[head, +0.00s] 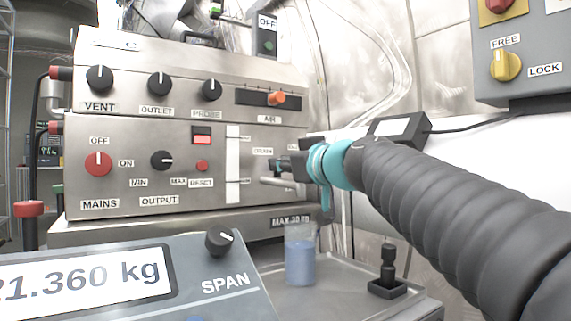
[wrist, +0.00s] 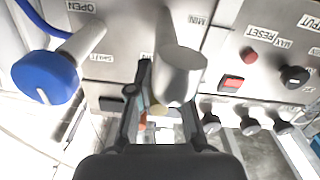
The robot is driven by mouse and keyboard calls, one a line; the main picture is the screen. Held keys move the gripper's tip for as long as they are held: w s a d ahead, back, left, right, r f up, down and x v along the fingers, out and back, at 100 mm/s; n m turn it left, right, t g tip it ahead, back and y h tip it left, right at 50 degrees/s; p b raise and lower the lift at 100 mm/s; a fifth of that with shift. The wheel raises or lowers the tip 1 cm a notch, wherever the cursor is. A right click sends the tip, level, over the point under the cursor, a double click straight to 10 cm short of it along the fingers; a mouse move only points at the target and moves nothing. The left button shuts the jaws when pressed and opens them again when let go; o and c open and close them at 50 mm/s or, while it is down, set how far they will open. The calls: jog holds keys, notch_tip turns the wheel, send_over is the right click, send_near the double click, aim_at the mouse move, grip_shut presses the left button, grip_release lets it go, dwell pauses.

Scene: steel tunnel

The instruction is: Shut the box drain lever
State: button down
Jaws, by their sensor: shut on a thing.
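A light grey rod-shaped handle, taken to be the box drain lever (wrist: 181,73), stands out from the steel panel between the fingers of my gripper (wrist: 160,100) in the wrist view. My gripper is shut on it. In the head view the lever (head: 271,182) shows as a short pale rod pointing left, just below my gripper (head: 283,169). My gripper hides its root. In the wrist view, labels reading OPEN (wrist: 86,6) and SHUT (wrist: 100,57) are on the panel left of the lever. The lever's exact setting is hard to tell.
A blue-ended knob (wrist: 47,78) stands out close left of my fingers in the wrist view. In the head view, a container of blue liquid (head: 300,262) stands on the metal tray (head: 345,290) below my gripper. A scale display (head: 95,283) fills the lower left.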

jog(key=shift+r+m+h+p, duration=0.1)
jog(key=shift+m+h+p, duration=0.3)
jog(key=shift+h+p, duration=0.25)
jog(key=shift+a+t+p, duration=0.1)
jog(key=shift+t+p, duration=0.3)
jog(key=p, duration=0.1)
jog(key=m+h+p, duration=0.1)
jog(key=shift+r+h+p, duration=0.25)
jog(key=shift+p, duration=0.15)
jog(key=p, duration=0.3)
jog(key=shift+a+m+t+h+p, duration=0.15)
jog(key=shift+m+t+h+p, duration=0.15)
jog(key=shift+m+t+h, duration=0.1)
jog(key=a+m+g+h+p, duration=0.1)
jog(key=m+h, duration=0.3)
jog(key=h, duration=0.2)
jog(key=a+m+g+h+p, duration=0.1)
jog(key=m+g+h+p, duration=0.1)
jog(key=m+h, duration=0.3)
jog(key=a+m+g+h+p, duration=0.1)
jog(key=m+h, duration=0.3)
jog(key=h, duration=0.5)
jog(key=shift+w+f+m+g+p, duration=0.35)
jog(key=shift+m+g+p, duration=0.05)
jog(key=shift+p, duration=0.35)
jog(key=shift+f, duration=0.1)
